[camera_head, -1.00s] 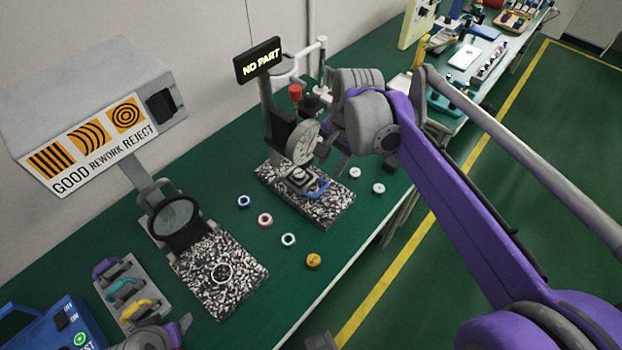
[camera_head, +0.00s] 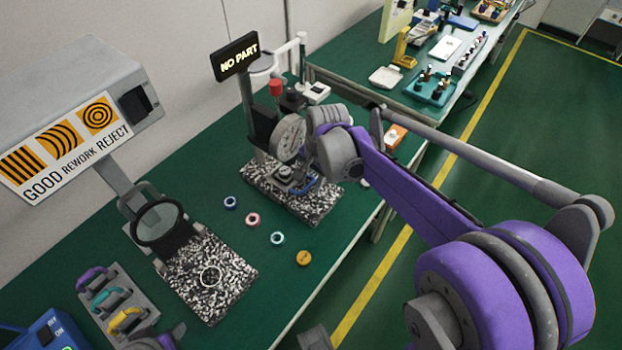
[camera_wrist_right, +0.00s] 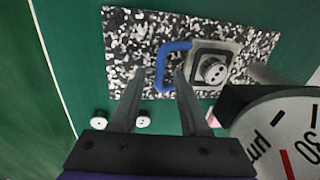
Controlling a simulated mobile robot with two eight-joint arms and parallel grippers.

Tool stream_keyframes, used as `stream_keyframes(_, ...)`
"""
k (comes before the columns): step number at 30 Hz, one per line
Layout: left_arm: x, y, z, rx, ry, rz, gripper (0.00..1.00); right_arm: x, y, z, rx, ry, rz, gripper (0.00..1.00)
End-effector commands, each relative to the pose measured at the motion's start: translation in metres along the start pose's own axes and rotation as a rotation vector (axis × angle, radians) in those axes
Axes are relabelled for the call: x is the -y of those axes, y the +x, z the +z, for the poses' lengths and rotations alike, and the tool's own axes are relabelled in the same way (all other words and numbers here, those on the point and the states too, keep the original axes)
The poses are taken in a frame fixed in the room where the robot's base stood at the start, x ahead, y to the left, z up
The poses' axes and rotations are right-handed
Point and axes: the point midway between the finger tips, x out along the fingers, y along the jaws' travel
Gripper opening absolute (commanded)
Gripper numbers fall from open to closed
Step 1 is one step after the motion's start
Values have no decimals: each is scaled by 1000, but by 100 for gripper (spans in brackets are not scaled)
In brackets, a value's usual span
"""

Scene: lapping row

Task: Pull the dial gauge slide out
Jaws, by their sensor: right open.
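The dial gauge stand has a round white dial (camera_head: 290,137) above a speckled granite base (camera_head: 318,205). On the base is the slide with a metal plate (camera_wrist_right: 228,48), a round knurled piece (camera_wrist_right: 213,70) and a blue handle (camera_head: 303,187). The handle also shows in the right wrist view (camera_wrist_right: 163,68). My right gripper (camera_wrist_right: 160,75) is open, its two fingertips on either side of the handle's bar. I cannot tell whether they touch it. In the head view my right wrist hides part of the stand. My left gripper is not clearly seen.
A sign reads NO PART (camera_head: 240,58). Several small rings, one of them orange (camera_head: 303,258), lie in front of the base. A magnifier (camera_head: 160,223) on another granite block stands left. A rack of coloured handles (camera_head: 115,305) is nearer. The aisle floor right is clear.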

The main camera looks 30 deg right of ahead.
Motion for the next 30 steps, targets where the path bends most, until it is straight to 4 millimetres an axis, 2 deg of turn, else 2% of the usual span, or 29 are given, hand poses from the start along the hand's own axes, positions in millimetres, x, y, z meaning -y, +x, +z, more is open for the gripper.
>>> stream_keyframes(3, 0, 0, 0, 0, 0, 0, 62, 0, 0, 0, 0, 0, 0, 43)
stream_keyframes(10, 0, 0, 0, 0, 0, 0, 62, 0, 0, 0, 0, 0, 0, 2)
stream_keyframes(11, 0, 0, 0, 0, 0, 0, 62, 0, 0, 0, 0, 0, 0, 0)
stream_keyframes(30, 0, 0, 0, 0, 0, 0, 62, 0, -1, 0, 0, 0, 0, 0)
